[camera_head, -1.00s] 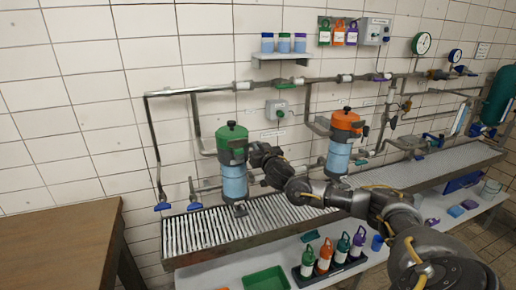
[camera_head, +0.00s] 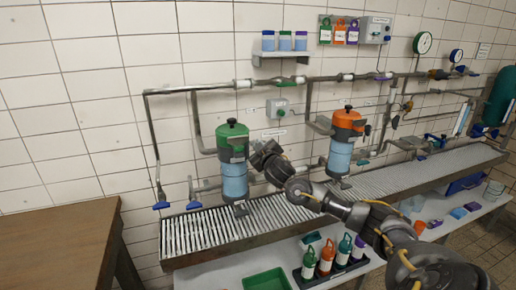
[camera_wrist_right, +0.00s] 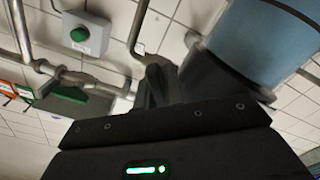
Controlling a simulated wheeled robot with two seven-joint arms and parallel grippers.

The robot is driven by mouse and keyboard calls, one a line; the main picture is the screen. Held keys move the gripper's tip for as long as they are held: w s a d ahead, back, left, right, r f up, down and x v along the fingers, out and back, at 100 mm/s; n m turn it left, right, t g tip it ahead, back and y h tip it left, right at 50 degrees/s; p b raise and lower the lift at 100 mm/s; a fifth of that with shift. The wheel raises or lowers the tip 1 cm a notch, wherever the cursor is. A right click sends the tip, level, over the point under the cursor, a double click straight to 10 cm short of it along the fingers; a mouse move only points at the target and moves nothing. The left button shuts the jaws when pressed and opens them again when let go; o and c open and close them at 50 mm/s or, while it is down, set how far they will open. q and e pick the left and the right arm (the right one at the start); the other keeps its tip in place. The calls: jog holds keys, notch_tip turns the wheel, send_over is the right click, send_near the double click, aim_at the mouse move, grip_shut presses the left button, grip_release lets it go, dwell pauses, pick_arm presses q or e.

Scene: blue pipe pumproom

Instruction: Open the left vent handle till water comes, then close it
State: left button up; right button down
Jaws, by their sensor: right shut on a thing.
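The left filter housing has a green lid (camera_head: 232,130) and a clear blue bowl (camera_head: 235,181). It stands above the slatted drain grating (camera_head: 210,232). My right gripper (camera_head: 258,153) is at the right side of this housing, just below the lid level. It is shut on a small part there, apparently the left vent handle, which the jaws hide. In the right wrist view, the dark fingers (camera_wrist_right: 158,83) are beside the housing's dark collar and blue bowl (camera_wrist_right: 265,40). I see no water running. My left gripper is not in view.
An orange-lidded housing (camera_head: 348,121) stands to the right. Pipes and a grey box with a green button (camera_head: 281,112) are on the tiled wall behind. A brown table (camera_head: 60,240) is at left. Several bottles (camera_head: 327,256) and a green tray (camera_head: 266,282) are on the lower shelf.

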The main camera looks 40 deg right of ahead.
jog(key=shift+n, duration=0.3)
dwell(0.4)
jog(key=c, duration=1.5)
grip_release()
jog(key=shift+s, duration=0.15)
jog(key=shift+s+a+f+b, duration=0.15)
jog(key=shift+s+a+b, duration=0.05)
jog(key=shift+s+b, duration=0.15)
jog(key=b+v, duration=0.3)
jog(key=v, duration=0.6)
jog(key=shift+s, duration=0.4)
jog(key=shift+a, duration=0.1)
